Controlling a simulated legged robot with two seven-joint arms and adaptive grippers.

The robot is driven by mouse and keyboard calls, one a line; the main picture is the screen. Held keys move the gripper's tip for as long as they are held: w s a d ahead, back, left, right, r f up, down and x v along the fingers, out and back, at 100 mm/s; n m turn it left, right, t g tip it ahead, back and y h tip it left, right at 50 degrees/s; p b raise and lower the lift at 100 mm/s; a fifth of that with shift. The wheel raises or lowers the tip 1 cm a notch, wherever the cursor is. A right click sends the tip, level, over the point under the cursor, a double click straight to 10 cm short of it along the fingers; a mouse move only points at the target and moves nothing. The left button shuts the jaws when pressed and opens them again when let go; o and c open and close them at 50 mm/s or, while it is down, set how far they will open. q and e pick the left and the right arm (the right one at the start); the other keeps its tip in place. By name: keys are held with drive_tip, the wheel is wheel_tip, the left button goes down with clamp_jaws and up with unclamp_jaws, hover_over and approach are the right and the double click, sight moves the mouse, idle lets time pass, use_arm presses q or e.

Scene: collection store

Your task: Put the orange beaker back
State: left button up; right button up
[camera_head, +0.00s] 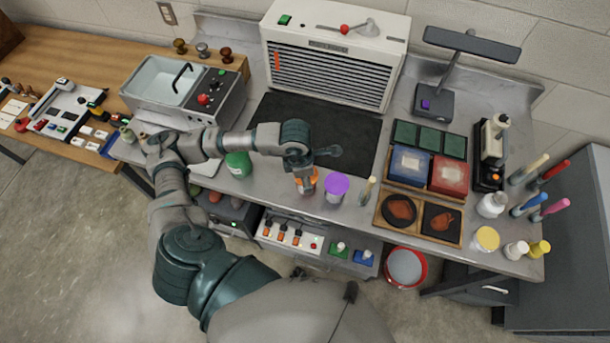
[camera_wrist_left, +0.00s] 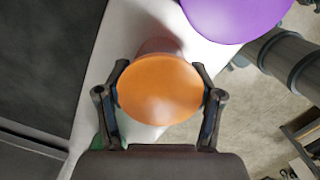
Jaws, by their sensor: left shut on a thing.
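The orange beaker (camera_head: 310,180) is at the front edge of the steel bench, mostly hidden behind my left gripper (camera_head: 303,185) in the head view. In the left wrist view its round orange top (camera_wrist_left: 160,90) fills the space between the two fingers of my left gripper (camera_wrist_left: 161,98), which is shut on it. I cannot tell whether its base touches the bench. A purple-topped beaker (camera_head: 337,184) stands close by on the right, and its top shows in the wrist view (camera_wrist_left: 235,15). A green-topped beaker (camera_head: 238,163) stands to the left. My right gripper is not in view.
A dark mat (camera_head: 345,135) lies clear behind the beakers, before a white louvred unit (camera_head: 335,55). A wooden tray (camera_head: 382,217) with dark pieces lies to the right, and a pale-tipped upright tool (camera_head: 367,190) stands beside the purple beaker. Drawers and boxes sit below the front edge.

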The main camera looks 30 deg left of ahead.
use_arm(q)
drive_tip(key=shift+d, duration=0.15)
drive_tip(key=shift+f, duration=0.1)
drive_tip(key=o, duration=1.1)
drive_tip(key=shift+a, duration=0.35)
drive_tip(key=shift+o, duration=1.1)
drive_tip(key=shift+a, duration=0.25)
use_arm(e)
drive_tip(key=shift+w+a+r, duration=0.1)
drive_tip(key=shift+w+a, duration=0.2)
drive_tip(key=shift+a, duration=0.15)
use_arm(q)
drive_tip(key=shift+d, duration=0.15)
